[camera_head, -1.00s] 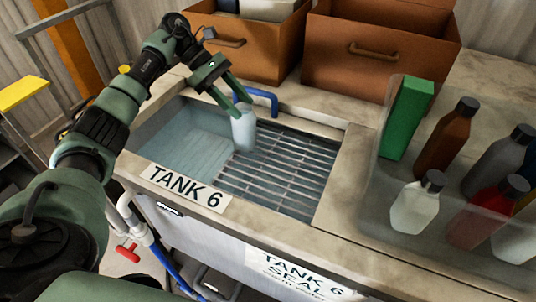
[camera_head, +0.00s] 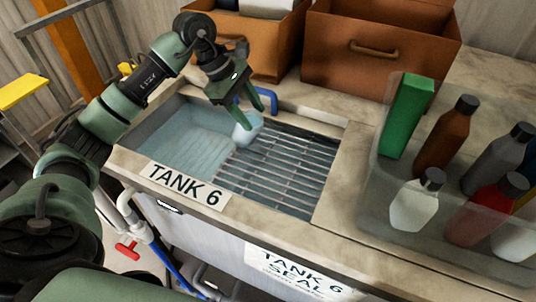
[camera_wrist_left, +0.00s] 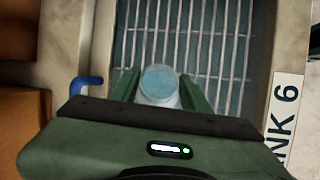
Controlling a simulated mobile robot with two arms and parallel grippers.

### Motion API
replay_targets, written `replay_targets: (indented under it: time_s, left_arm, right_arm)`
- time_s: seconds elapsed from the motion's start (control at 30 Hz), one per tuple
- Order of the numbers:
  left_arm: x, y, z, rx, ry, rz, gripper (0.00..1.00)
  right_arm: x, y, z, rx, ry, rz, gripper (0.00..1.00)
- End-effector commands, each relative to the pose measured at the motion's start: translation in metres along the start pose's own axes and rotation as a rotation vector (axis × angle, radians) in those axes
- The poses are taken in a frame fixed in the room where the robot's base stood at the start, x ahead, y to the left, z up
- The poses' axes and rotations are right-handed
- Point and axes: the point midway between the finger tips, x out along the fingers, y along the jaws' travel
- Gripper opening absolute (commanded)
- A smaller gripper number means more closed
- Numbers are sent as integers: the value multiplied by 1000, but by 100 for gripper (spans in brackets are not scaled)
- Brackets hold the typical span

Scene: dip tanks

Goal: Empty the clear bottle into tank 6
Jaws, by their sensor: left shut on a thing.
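Tank 6 (camera_head: 325,196) is a sink-like basin in the counter, with pale blue liquid (camera_head: 185,145) at left and a metal grate (camera_head: 285,170) at right. Its label (camera_head: 185,186) reads TANK 6. My left gripper (camera_head: 247,113) is shut on the clear bottle (camera_head: 246,130), a pale, bluish one. The bottle is tilted over the tank, near the grate's left edge. In the left wrist view the bottle (camera_wrist_left: 160,84) sits between the fingers, one round bluish end showing. I cannot see any stream or the liquid level inside. My right gripper is out of view.
A clear bin (camera_head: 372,210) at right holds several bottles and a green box (camera_head: 406,115). Two brown drawer-like boxes (camera_head: 345,75) stand behind the tank. A blue bent pipe (camera_head: 270,98) rises at the tank's back rim, close to the gripper.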

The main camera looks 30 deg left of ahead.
Motion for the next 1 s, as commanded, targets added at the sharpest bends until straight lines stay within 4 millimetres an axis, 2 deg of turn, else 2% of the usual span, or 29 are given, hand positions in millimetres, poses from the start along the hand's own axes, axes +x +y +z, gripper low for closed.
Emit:
replay_targets:
  time_s: [0.27,0.57,0.7,1.0]
  left_arm:
    - [14,-11,14,57,118,48,0]
    - [11,-14,24,111,248,99,0]
    - [21,-18,22,136,309,122,0]
    - [24,-19,22,153,355,140,0]
  right_arm:
    - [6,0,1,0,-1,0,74]
    - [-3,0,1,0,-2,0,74]
    - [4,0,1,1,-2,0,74]
    - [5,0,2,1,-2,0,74]
